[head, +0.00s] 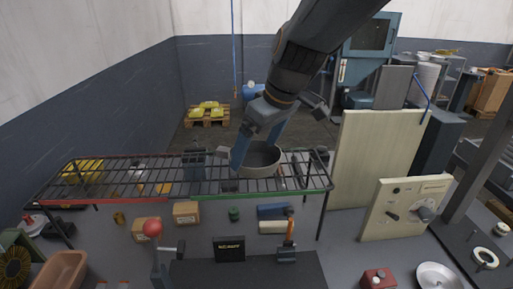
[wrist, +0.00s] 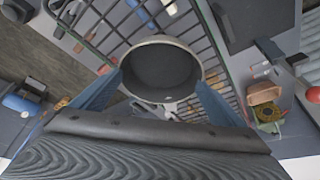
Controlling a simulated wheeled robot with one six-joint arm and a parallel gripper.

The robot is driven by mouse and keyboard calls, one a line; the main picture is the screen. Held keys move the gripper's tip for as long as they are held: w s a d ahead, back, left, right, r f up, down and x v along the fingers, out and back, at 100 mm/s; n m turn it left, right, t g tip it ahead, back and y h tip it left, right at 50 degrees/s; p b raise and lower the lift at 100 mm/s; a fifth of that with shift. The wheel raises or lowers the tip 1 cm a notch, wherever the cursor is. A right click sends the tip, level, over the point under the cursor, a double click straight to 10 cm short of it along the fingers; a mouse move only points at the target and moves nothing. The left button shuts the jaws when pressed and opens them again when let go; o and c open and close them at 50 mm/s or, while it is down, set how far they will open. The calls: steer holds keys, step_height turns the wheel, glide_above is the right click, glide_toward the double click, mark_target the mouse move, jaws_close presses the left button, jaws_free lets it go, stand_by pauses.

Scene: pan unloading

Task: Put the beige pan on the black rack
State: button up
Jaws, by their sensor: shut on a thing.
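The beige pan (head: 262,161) is a round, deep pan with a pale rim and a grey inside, and it looks empty. It is level, at the right part of the black rack (head: 110,181), a wire shelf on thin legs. I cannot tell whether its base touches the wires. My gripper (head: 241,152) reaches down from above and is shut on the pan. In the wrist view the pan (wrist: 160,68) sits between the two blue fingers, with the rack's wires (wrist: 112,32) behind it. The finger contact is partly hidden.
The rack's front edge is red at left and green at right, and its left part is bare. Small boxes (head: 187,212) and tools lie beneath it. A tall beige panel (head: 374,155) stands close to its right end. A red-knobbed lever (head: 153,229) stands in front.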

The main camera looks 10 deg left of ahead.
steer(key=shift+f, duration=0.4)
steer(key=shift+f, duration=0.1)
steer(key=o, duration=0.9)
steer(key=shift+o, duration=0.2)
steer(key=shift+r, duration=0.35)
steer(key=b+v, duration=0.2)
steer(key=v, duration=0.9)
steer(key=shift+s+d+r+b, duration=0.15)
steer(key=shift+s+r+b, duration=0.05)
steer(key=shift+b, duration=0.1)
